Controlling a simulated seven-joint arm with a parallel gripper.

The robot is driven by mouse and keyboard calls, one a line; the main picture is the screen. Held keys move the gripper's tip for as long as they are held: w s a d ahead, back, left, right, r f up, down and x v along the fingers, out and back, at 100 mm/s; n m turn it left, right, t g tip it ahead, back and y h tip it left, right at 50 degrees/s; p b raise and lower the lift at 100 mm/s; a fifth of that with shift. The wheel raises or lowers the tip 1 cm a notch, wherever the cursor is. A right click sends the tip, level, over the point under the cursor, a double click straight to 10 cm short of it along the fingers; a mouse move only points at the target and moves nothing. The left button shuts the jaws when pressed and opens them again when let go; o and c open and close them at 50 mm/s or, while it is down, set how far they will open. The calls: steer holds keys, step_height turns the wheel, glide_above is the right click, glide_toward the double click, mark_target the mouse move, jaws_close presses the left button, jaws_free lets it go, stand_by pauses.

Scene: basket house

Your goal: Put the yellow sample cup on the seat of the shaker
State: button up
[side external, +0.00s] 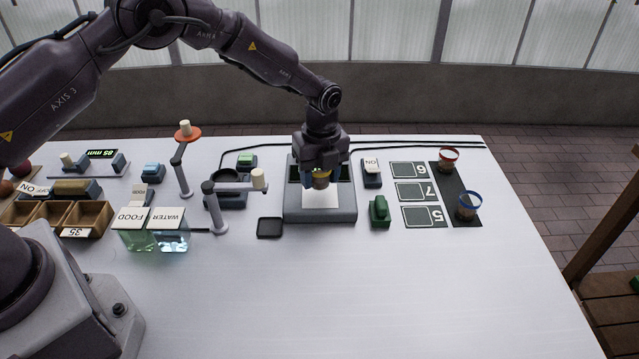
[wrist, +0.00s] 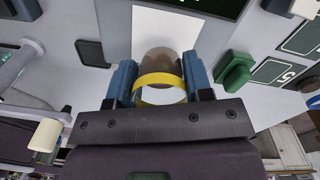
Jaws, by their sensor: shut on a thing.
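The yellow-rimmed sample cup (side external: 320,181) is between the blue fingers of my gripper (side external: 322,174). In the wrist view my gripper (wrist: 160,88) is shut on the cup (wrist: 160,80), whose yellow band and brownish body show. The cup is over the white plate of a grey device (side external: 320,215), likely the shaker; the white plate also shows in the wrist view (wrist: 172,28). Whether the cup touches the plate I cannot tell. My gripper hides part of the device's back.
A red-rimmed cup (side external: 448,158) and a blue-rimmed cup (side external: 468,205) stand on a dark strip at the right. A green block (side external: 380,211) and an ON switch (side external: 371,173) are right of the device. A small black tray (side external: 270,228) is at its left. The front table is clear.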

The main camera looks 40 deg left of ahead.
step_height(320, 180, up, 6)
steer(key=shift+a+r, duration=0.15)
steer(key=shift+r, duration=0.05)
steer(key=s+a+r+n, duration=0.1)
steer(key=s+a+n, duration=0.1)
steer(key=a, duration=0.5)
steer(key=s+a+r+n, duration=0.1)
steer(key=s+a, duration=0.2)
steer(key=a, duration=0.3)
steer(key=s+a+f+n, duration=0.2)
steer(key=s+a+f, duration=0.15)
steer(key=s, duration=0.25)
steer(key=shift+s+f, duration=0.15)
steer(key=shift+f, duration=3.15)
steer(key=shift+s+a+f, duration=0.1)
steer(key=shift+a+f, duration=0.05)
